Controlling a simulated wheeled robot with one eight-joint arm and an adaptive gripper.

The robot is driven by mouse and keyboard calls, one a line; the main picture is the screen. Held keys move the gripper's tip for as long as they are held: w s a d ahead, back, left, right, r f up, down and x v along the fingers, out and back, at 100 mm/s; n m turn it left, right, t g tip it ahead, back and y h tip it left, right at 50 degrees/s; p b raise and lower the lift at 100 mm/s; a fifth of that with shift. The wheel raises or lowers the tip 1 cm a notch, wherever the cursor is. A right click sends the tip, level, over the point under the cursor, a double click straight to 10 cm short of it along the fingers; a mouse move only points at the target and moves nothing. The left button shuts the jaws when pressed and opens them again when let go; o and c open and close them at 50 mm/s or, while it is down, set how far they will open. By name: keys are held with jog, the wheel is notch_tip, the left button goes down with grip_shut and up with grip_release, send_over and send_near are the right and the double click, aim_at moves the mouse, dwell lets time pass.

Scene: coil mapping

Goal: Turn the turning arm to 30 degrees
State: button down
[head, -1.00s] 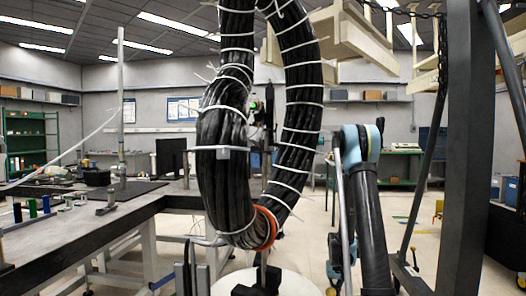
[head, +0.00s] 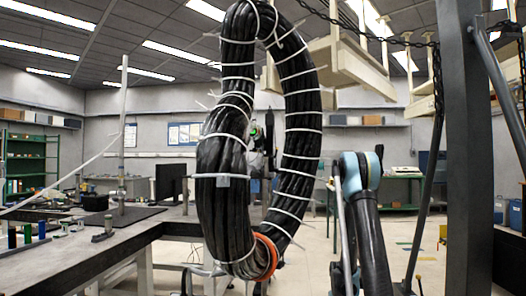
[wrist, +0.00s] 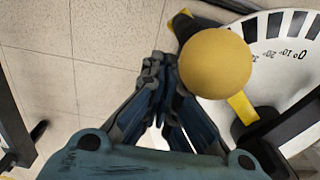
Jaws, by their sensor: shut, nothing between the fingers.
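The turning arm shows in the wrist view as a yellow bar (wrist: 243,107) running beneath a round yellow knob (wrist: 215,62). The knob covers part of the bar and of the dial. The white dial (wrist: 300,72) at the right has black blocks and degree numbers; 0, 10 and 20 can be made out. My gripper (wrist: 163,62) is shut and empty, just left of the knob in the picture. I cannot tell whether it touches the knob. In the head view neither the dial nor the turning arm shows clearly.
A large hanging coil of black cables (head: 222,150) with white ties and an orange band (head: 266,256) fills the middle of the head view. A workbench (head: 90,262) stands at the left. A dark steel post (head: 465,150) and chains are at the right. Floor is open between.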

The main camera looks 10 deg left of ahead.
jog(key=shift+s, duration=0.1)
jog(key=shift+s+a, duration=0.3)
jog(key=shift+s, duration=0.25)
jog(key=shift+s+a, duration=0.3)
jog(key=shift+s, duration=0.2)
jog(key=shift+s+a, duration=0.1)
jog(key=shift+s+a, duration=0.65)
jog(key=shift+s, duration=0.3)
jog(key=shift+s+a, duration=0.1)
dwell(0.4)
jog(key=shift+s+a, duration=0.65)
jog(key=shift+s, duration=0.3)
jog(key=shift+s+a, duration=0.1)
